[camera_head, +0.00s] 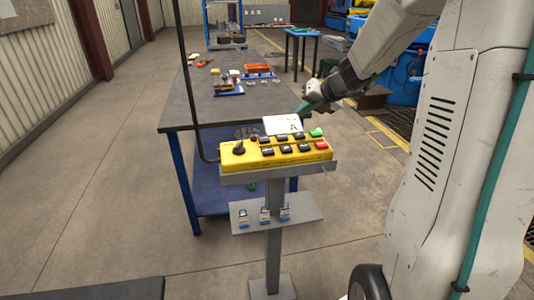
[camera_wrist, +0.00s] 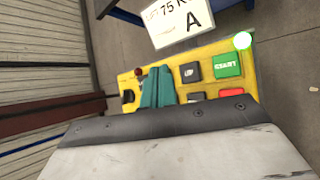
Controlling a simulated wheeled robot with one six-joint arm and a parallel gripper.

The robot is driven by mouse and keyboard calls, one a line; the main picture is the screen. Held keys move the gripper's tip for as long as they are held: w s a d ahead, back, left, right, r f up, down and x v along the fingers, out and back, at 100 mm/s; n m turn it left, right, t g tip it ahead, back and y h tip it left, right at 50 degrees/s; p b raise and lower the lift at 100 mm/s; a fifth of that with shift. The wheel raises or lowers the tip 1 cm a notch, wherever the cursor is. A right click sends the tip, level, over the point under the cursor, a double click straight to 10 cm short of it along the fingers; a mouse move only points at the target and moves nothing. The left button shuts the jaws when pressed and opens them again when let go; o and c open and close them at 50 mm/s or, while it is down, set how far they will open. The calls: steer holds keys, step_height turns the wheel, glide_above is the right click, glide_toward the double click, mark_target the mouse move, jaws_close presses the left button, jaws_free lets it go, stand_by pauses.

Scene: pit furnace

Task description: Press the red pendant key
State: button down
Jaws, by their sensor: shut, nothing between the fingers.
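The yellow pendant box (camera_head: 232,160) stands on a grey post, with several black keys on top. The red key (camera_head: 321,145) is at its right end, in front of the green key (camera_head: 315,133). In the wrist view the red key (camera_wrist: 232,93) shows only in part, its lower side hidden by my gripper body; the green key (camera_wrist: 227,65), marked START, is just beyond it. My gripper (camera_head: 303,109) is shut and empty, above and behind the box's right half. Its teal fingers (camera_wrist: 158,88) cover part of the key rows in the wrist view.
A white sign (camera_head: 283,125) with an A stands behind the box. A grey shelf (camera_head: 303,213) with several padlocks is on the post below. A workbench (camera_head: 190,110) with trays and loose items stands behind. A black cable runs down the box's left side.

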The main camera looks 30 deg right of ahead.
steer(key=shift+d, duration=0.1)
stand_by(0.3)
steer(key=s+d, duration=0.1)
steer(key=d, duration=0.2)
step_height(320, 180, up, 3)
steer(key=n, duration=1.9)
glide_above(325, 145)
steer(key=shift+w+d+f+y, duration=0.1)
steer(key=shift+y, duration=0.3)
steer(key=shift+f, duration=0.1)
steer(key=shift+f, duration=4.35)
steer(key=shift+f, duration=0.4)
